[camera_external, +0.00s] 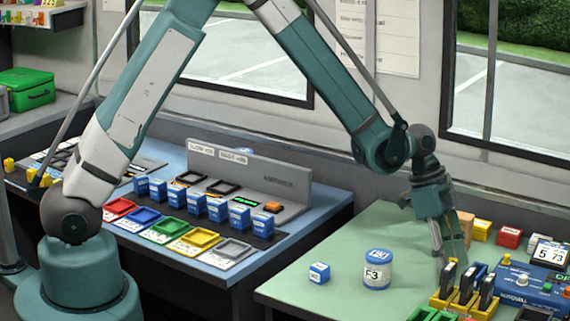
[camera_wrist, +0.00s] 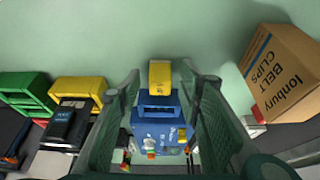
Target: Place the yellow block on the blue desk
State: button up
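My gripper (camera_external: 446,246) points down over the far part of the green table. Its fingers (camera_wrist: 158,80) are apart in the wrist view. A small yellow block (camera_wrist: 160,74) shows between the fingertips, with gaps on both sides, at the edge of a blue rack (camera_wrist: 157,108). A yellow block (camera_external: 482,230) also shows at the back of the green table in the external view, right of the gripper; I cannot tell if it is the same one. The blue desk (camera_external: 318,205) stands to the left, holding a row of blue blocks and coloured trays.
A cardboard box (camera_wrist: 285,75) stands close beside the right finger. Green (camera_wrist: 22,90) and yellow (camera_wrist: 78,90) racks lie left of it. On the green table (camera_external: 330,250) are a white-and-blue canister (camera_external: 377,270) and a small blue block (camera_external: 319,273). A red block (camera_external: 510,238) is at the back.

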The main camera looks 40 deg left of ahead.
aim_at(450, 259)
jog(key=c, duration=1)
jog(key=shift+r, duration=0.15)
jog(key=shift+r+p, duration=0.75)
jog(key=shift+r, duration=4.15)
jog(key=shift+a, duration=0.1)
